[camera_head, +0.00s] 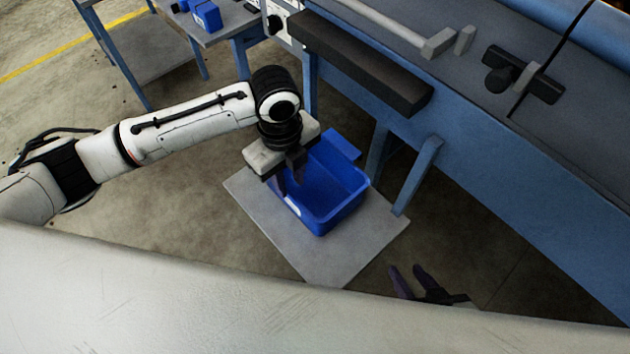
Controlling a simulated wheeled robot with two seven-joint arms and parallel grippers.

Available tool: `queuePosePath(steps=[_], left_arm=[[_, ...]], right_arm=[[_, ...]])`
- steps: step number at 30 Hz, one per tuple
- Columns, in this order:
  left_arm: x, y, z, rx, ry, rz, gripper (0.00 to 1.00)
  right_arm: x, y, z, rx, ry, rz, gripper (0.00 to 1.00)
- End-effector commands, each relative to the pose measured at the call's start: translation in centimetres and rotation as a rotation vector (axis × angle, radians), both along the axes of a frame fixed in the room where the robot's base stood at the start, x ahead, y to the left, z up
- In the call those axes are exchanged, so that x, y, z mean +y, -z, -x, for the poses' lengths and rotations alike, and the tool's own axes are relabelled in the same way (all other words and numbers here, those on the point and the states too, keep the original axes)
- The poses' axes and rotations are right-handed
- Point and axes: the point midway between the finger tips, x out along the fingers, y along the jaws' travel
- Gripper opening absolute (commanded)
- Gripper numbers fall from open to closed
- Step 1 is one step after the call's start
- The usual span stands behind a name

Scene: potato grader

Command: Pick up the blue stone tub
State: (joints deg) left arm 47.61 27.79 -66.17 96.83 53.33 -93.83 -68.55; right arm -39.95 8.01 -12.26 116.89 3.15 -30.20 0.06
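The blue tub (335,204) stands upright on a grey square board on the floor. Its inside looks empty where I can see it. My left gripper (288,184) reaches down at the tub's left side, with its fingers at the near-left wall. The fingers look spread apart, but I cannot tell whether they touch the wall. The gripper and wrist hide the tub's far-left part. My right gripper (410,281) shows at the bottom, right of the board, with its two dark fingers apart and nothing between them.
The grey board (335,262) has bare room in front of the tub. A blue-framed grader (500,135) with a dark belt runs along the right, its legs close to the tub. A small table (225,22) with blue boxes (207,15) stands at the back left.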

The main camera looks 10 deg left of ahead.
Motion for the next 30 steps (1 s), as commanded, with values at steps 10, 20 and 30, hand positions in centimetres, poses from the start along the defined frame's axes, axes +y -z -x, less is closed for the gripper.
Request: queuePosePath(steps=[10,20,30], left_arm=[[0.8,3.9,0.3,0.001,-0.003,-0.001,0.26],[0.7,5.8,0.2,-0.004,0.0,0.001,0.26],[0.7,5.7,0.2,-0.004,0.0,0.0,0.0]], right_arm=[[0.0,0.8,-0.1,-0.004,-0.001,-0.002,0.33],[-0.1,0.9,0.1,-0.003,-0.003,-0.003,0.33],[-0.2,1.0,0.1,-0.004,-0.003,-0.002,0.33]])
